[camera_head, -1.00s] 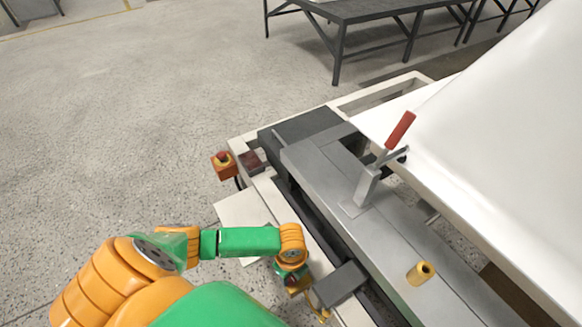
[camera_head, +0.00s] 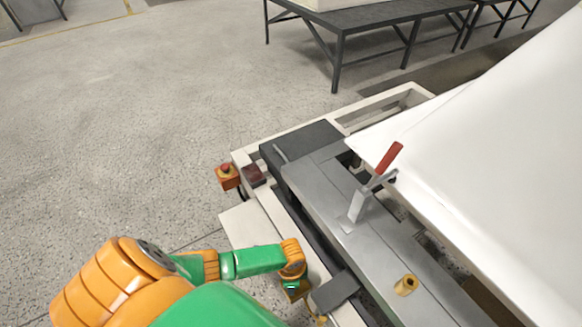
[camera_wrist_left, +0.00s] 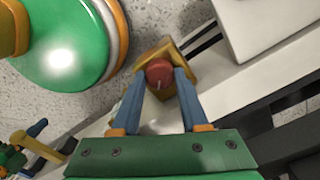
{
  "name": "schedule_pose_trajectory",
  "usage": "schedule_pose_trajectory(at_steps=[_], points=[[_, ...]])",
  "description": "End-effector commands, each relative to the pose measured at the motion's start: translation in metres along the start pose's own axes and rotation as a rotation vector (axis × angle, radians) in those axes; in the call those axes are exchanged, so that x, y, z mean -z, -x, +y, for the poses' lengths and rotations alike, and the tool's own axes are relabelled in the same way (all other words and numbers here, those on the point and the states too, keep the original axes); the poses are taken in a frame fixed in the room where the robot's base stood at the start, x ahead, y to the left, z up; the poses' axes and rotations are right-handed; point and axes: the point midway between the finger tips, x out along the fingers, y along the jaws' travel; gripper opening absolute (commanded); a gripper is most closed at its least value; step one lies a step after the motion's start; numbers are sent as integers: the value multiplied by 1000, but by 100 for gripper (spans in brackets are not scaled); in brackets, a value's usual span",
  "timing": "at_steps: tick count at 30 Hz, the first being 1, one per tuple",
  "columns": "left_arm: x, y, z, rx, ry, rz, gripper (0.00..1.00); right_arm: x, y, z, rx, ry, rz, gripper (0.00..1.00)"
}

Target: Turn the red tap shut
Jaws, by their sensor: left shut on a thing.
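The red tap (camera_wrist_left: 159,76) shows in the left wrist view as a round red knob with a small pale mark, in front of a yellow body (camera_wrist_left: 160,52). My left gripper (camera_wrist_left: 160,78) has its two blue-grey fingers on either side of the knob and is shut on it. In the head view my left gripper (camera_head: 295,290) is low at the centre, beside the pale side frame of the machine; the knob is hidden there by my wrist.
A lever with a red handle (camera_head: 389,158) stands on the grey bench (camera_head: 340,185). A large white shell (camera_head: 500,130) fills the right. An orange box with a red button (camera_head: 227,178) is on the frame's left edge. Open floor (camera_head: 130,130) lies left.

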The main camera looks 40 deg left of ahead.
Motion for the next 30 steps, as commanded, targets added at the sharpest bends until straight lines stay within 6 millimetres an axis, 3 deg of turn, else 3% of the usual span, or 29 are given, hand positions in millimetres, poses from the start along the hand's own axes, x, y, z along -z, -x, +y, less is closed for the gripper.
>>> schedule_pose_trajectory(at_steps=[18,30], points=[[0,1,1,-3,548,0,0,3,26,6,-9,-2,2,0],[0,0,0,-2,741,0,0,4,32,6,-9,-1,2,0]])
